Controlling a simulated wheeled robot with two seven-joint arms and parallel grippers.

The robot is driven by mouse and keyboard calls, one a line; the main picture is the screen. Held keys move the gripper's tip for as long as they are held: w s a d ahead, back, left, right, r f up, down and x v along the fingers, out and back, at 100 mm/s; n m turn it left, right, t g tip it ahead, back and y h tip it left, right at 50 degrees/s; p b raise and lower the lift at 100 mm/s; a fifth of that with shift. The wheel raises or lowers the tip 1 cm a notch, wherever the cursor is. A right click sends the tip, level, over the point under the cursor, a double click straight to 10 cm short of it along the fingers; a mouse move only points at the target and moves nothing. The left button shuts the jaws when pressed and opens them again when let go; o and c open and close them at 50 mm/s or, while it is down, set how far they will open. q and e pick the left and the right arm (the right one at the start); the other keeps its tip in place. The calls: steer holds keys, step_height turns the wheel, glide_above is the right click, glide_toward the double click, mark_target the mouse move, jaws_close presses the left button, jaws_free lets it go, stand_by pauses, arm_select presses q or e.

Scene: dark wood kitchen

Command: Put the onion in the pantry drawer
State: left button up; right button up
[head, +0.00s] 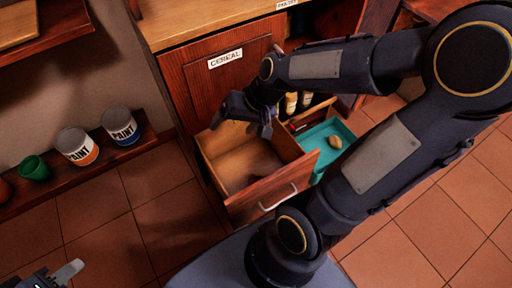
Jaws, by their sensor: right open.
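A small tan, rounded object (335,142), which looks like the onion, lies in a teal tray or drawer (316,137). An open wooden drawer (272,191) with a metal handle stands to its left, below a panel labelled CEREAL. Its inside looks empty but partly shadowed. A label that seems to read PANTRY (287,4) is on the counter's edge above. My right gripper (241,125) is open and empty over the back of the wooden drawer, to the left of the tan object. My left gripper (58,273) is only partly visible in the bottom left corner.
A low shelf (98,165) on the left holds two paint cans (76,146) (120,126) and a green cup (34,168). Several small bottles (291,103) stand behind the teal tray. The tiled floor (110,222) at the left is clear.

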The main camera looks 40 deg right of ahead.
steer(key=s+a+r+n, duration=0.1)
steer(key=s+r+n, duration=0.1)
steer(key=s, duration=0.4)
steer(key=s+a+r+n+t, duration=0.1)
steer(key=s+r, duration=0.2)
steer(key=s, duration=0.3)
steer(key=shift+a+r+n, duration=0.4)
